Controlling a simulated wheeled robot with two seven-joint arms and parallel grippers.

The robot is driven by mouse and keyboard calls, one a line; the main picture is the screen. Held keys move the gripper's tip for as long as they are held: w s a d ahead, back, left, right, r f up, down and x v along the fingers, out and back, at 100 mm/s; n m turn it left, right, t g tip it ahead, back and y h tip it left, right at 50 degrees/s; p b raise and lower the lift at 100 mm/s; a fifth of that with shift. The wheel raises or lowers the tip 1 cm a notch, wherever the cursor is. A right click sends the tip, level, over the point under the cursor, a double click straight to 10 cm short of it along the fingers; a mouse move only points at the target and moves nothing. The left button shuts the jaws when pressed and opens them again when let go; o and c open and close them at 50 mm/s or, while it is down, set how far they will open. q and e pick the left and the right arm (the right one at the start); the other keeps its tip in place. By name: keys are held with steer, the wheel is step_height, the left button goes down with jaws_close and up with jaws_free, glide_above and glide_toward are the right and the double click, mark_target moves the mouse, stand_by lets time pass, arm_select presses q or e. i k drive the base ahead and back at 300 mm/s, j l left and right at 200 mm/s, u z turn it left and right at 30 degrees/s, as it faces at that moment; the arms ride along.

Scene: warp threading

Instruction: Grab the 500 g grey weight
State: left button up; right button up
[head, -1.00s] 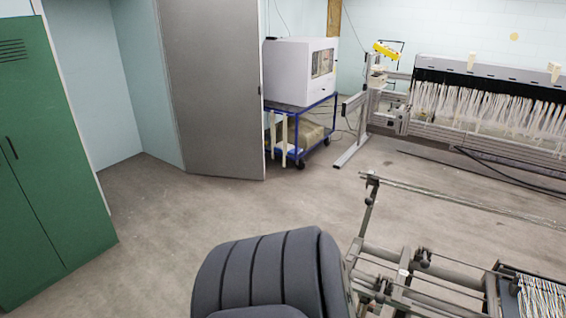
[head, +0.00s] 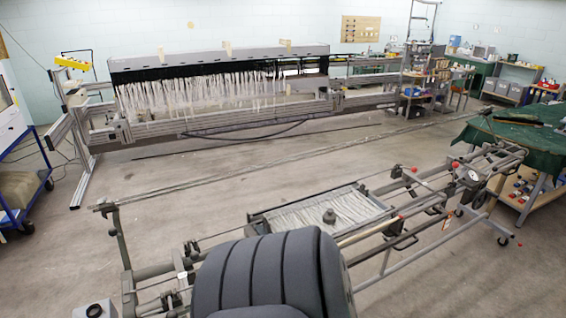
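A small dark grey knobbed object (head: 329,217), which looks like a weight, stands upright on the white threads of a framed panel (head: 318,212) on the long metal frame. I cannot read any marking on it. Another small dark round piece (head: 94,311) sits on a light grey box (head: 84,314) at the bottom left edge. It is partly cut off, and I cannot tell whether it is a weight. Neither of my grippers is in view.
A dark padded chair back (head: 270,276) stands close in front and hides part of the metal frame (head: 462,186). A long threading machine (head: 220,92) stands behind. A green-covered table (head: 520,138) is at right, a blue cart (head: 22,205) at left. Open floor lies between.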

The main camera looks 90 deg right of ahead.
mark_target(329, 218)
steer(key=z, duration=2.1)
